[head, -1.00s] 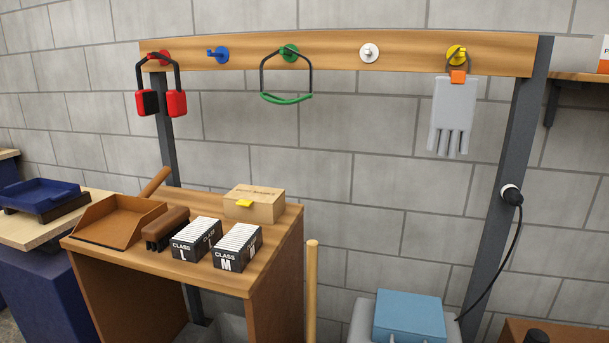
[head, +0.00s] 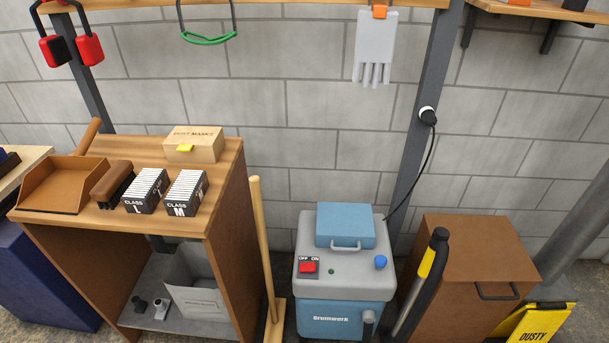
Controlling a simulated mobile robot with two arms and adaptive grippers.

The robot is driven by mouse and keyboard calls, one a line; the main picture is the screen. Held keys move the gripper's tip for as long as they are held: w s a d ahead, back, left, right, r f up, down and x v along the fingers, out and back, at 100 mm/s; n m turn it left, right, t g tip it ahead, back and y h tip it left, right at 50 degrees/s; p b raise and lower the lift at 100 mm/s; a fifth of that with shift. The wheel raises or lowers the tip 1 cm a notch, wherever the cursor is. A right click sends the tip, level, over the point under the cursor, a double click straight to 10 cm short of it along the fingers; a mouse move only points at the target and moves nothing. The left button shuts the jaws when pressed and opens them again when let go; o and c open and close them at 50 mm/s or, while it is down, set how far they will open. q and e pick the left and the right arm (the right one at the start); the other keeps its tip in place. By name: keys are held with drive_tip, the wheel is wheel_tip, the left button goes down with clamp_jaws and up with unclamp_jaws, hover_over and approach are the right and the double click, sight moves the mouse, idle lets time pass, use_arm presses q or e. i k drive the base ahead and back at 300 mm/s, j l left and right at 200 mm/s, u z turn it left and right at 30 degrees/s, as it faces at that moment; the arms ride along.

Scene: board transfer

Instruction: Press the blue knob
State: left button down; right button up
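The blue knob (head: 380,262) is a small round knob on the right of the grey top of a vacuum-like machine (head: 345,312). The machine has a grey upper part and a blue body marked "Brumwerk", and it stands on the floor. On the same top are a red switch (head: 308,267) marked OFF and ON, a small green dot, and a blue box-shaped lid (head: 345,225) with a handle. Neither of my grippers shows in the head view.
A wooden cabinet (head: 225,215) with a dustpan, brush and boxes stands left. A broom (head: 264,240) leans between it and the machine. A yellow-black hose or handle (head: 427,265) and a brown bin (head: 470,250) stand close right. A cord (head: 418,180) runs to the post socket.

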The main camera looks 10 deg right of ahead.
sight(379, 261)
drive_tip(key=z, duration=1.05)
